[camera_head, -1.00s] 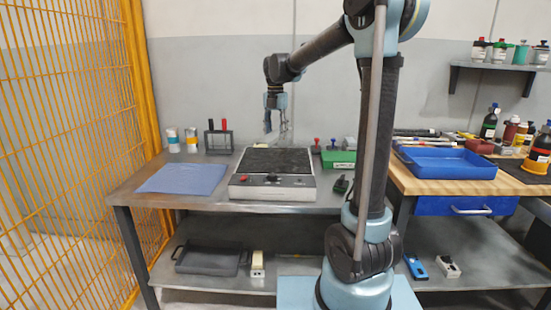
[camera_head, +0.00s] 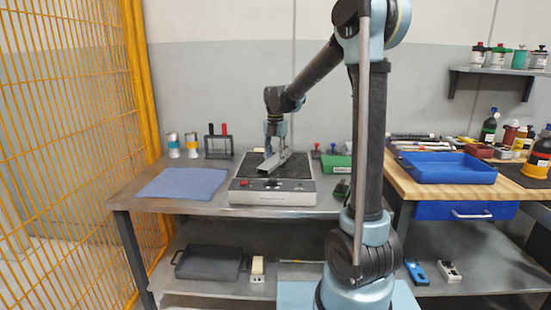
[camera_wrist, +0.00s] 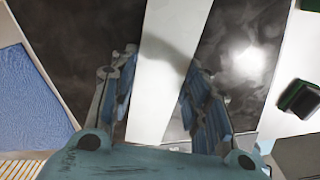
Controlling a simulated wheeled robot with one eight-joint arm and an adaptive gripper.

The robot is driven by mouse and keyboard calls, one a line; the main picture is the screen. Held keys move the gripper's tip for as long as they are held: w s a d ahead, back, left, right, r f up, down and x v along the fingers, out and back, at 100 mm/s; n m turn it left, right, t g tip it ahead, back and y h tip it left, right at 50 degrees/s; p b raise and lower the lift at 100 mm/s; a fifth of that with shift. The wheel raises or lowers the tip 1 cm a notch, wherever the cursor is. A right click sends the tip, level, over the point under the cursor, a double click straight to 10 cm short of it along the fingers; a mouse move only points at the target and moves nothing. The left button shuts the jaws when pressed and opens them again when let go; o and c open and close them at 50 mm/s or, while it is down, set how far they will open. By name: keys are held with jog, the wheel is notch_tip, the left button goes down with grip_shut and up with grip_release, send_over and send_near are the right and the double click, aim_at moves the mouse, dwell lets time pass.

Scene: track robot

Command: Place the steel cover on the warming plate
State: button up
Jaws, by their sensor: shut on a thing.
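The steel cover (camera_head: 278,162) is a narrow, pale grey metal piece. My gripper (camera_head: 273,148) is shut on it, low over the warming plate. The warming plate (camera_head: 272,184) is a grey box with a black top, a red knob and dark controls on its front. In the wrist view the cover (camera_wrist: 165,60) runs as a light strip between my two fingers, with the plate's dark top (camera_wrist: 75,45) on both sides. The cover looks tilted in the head view. I cannot tell whether it touches the black top.
A blue mat (camera_head: 182,183) lies left of the plate. Two cups (camera_head: 192,146) and a rack with red and black handles (camera_head: 218,146) stand behind the mat. A green box (camera_head: 336,162) is at the right. A blue tray (camera_head: 447,172) is on the wooden bench.

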jog(key=o, duration=1.2)
jog(key=shift+c, duration=0.2)
